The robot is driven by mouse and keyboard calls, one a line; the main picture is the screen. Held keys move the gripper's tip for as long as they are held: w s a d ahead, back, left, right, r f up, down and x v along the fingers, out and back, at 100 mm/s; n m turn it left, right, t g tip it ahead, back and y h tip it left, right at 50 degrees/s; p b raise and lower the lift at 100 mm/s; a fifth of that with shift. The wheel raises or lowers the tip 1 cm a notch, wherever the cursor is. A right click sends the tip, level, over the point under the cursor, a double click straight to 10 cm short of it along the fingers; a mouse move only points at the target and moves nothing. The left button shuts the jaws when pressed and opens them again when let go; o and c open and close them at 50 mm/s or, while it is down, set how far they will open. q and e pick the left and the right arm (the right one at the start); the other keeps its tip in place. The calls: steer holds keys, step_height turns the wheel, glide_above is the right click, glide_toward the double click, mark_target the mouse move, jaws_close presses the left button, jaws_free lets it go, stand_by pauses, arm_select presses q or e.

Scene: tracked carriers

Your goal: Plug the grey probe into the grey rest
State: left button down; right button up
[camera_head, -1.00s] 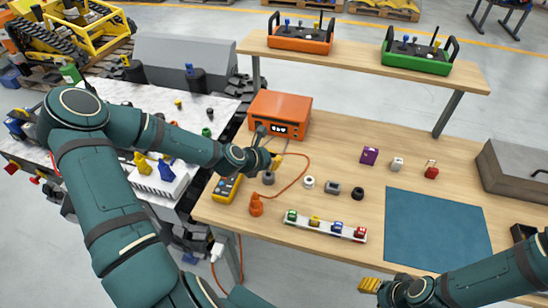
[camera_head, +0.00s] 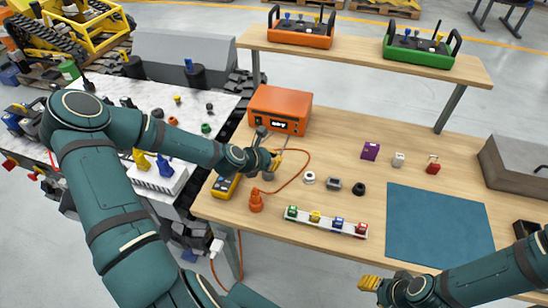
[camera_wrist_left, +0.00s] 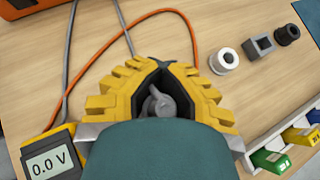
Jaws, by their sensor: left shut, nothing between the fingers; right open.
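A small grey round piece (camera_head: 268,175), which looks like the grey rest, stands on the wooden table below my left gripper (camera_head: 274,163). In the left wrist view my left gripper (camera_wrist_left: 165,68) is shut, its yellow fingers close together. A grey rounded part (camera_wrist_left: 158,102), probably the grey probe, shows in the gap behind the fingertips. A grey lead (camera_wrist_left: 124,25) runs toward the fingers. I cannot tell whether probe and rest are joined; the fingers hide the contact. My right gripper (camera_head: 370,284) is open and empty at the table's front edge.
An orange rest (camera_head: 256,202), an orange lead and an orange box (camera_head: 280,110) are close by. A rack (camera_head: 327,221) of coloured pieces lies in front. The blue mat (camera_head: 438,228) is clear.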

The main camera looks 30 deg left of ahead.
arm_select(q)
steer(key=shift+f+b, duration=0.35)
steer(key=shift+f, duration=0.4)
steer(key=c, duration=1.1)
jaws_free()
steer(key=shift+o, duration=0.2)
steer(key=shift+s+r, duration=0.1)
steer(key=v, duration=1.1)
steer(key=shift+s+a+r, duration=0.15)
steer(key=shift+s+r, duration=0.1)
steer(key=shift+s, duration=0.05)
